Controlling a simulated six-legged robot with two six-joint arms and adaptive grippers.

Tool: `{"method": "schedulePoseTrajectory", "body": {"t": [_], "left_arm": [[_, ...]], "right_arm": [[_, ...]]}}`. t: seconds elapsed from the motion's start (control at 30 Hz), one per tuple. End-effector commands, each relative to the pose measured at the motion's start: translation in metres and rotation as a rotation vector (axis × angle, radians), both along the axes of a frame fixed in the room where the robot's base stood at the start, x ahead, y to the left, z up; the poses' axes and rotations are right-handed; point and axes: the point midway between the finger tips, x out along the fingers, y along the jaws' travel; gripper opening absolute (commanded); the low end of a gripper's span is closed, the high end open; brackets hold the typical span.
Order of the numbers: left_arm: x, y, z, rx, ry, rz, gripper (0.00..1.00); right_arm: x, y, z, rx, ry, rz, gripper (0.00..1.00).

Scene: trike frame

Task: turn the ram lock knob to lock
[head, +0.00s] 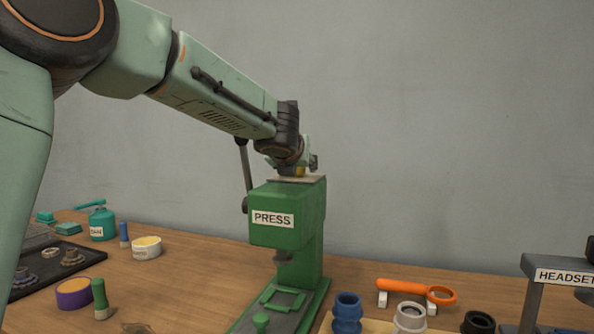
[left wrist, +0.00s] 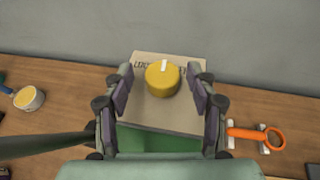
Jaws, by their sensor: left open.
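The ram lock knob (left wrist: 162,78) is a round yellow knob with a white pointer mark. It sits on a pale plate (left wrist: 160,114) on top of the green press (head: 312,215). In the left wrist view the pointer is toward the top, and lettering beside the knob is partly hidden. My left gripper (left wrist: 162,86) is open, with its fingers on either side of the knob and gaps between. In the head view the knob (head: 299,171) is mostly hidden behind my left wrist. My right gripper is not in view.
An orange ring-ended tool (head: 415,288) lies on white supports right of the press. Blue, white and black round parts stand in front of it. A headset stand (head: 535,300) is at the far right. A dark tray (head: 50,270) and tins are at left.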

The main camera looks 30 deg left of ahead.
Motion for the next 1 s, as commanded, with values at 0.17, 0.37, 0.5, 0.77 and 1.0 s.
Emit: {"method": "schedulePoseTrajectory", "body": {"t": [0.17,0.37,0.5,0.77,1.0], "left_arm": [[0.013,0.006,-0.005,-0.001,-0.001,-0.001,0.58],[0.017,0.007,-0.006,0.0,0.0,-0.001,0.58],[0.017,0.007,-0.006,0.0,0.0,-0.001,0.57],[0.016,0.007,-0.006,0.0,0.0,-0.001,0.35],[0.016,0.007,-0.006,-0.001,0.0,-0.002,0.14]], "right_arm": [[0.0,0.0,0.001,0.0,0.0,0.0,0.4],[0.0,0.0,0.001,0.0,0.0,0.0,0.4],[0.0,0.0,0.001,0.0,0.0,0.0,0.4],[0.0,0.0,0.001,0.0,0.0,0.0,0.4],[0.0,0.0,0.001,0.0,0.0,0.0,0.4]]}}
